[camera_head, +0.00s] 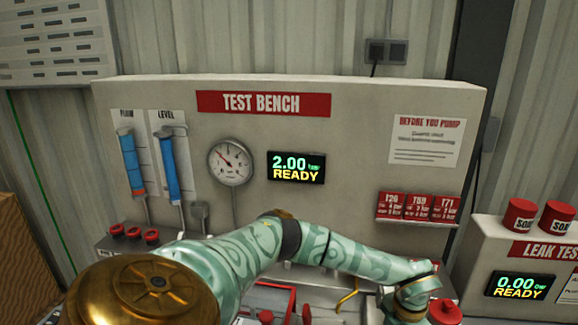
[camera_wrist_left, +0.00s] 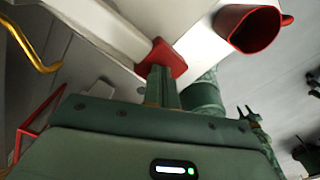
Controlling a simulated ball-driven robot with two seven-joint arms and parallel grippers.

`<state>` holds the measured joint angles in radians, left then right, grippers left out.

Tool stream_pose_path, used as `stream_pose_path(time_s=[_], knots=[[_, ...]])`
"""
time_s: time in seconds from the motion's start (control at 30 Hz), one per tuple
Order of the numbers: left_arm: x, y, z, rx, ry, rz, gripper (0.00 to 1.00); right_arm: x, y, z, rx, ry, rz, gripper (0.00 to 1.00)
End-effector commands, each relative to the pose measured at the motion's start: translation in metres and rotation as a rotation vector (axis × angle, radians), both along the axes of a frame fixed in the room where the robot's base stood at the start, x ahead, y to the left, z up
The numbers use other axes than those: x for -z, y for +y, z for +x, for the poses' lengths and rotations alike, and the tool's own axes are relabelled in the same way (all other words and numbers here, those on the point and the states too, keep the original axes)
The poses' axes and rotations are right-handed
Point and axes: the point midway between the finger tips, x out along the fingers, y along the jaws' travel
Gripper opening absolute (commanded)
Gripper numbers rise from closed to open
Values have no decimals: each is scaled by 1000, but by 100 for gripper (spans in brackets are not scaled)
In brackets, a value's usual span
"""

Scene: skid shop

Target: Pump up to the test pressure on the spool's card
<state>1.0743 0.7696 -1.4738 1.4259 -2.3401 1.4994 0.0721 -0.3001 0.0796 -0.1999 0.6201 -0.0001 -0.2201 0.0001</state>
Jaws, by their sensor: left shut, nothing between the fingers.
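The test bench panel (camera_head: 350,120) fills the middle of the head view. Its round gauge (camera_head: 231,162) has a white dial. The display (camera_head: 296,168) beside it reads 2.00 and READY. Several red cards (camera_head: 418,208) with small print sit at the panel's lower right; I cannot tell which belongs to the spool. My left arm crosses the front of the bench, its fingers hidden in the head view. In the left wrist view my left gripper (camera_wrist_left: 162,85) is shut, its fingertips at a red end piece (camera_wrist_left: 166,58) of a white bar; contact is unclear. My right gripper is not seen.
A yellow hook (camera_head: 348,294) and a red knob (camera_head: 445,311) are at the bench front. Several red knobs (camera_head: 133,234) sit at left. The leak test unit (camera_head: 520,286) at right reads 0.00 READY.

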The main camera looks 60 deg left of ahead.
Motion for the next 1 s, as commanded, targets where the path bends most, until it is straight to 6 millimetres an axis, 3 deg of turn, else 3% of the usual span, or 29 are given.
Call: stream_pose_path(time_s=[0.3,0.83,1.0], knots=[[-3,0,0,0,0,1,0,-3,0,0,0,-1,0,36],[-53,0,0,1,0,0,0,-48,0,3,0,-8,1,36],[-60,0,-1,1,1,0,0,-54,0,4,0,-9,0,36]])
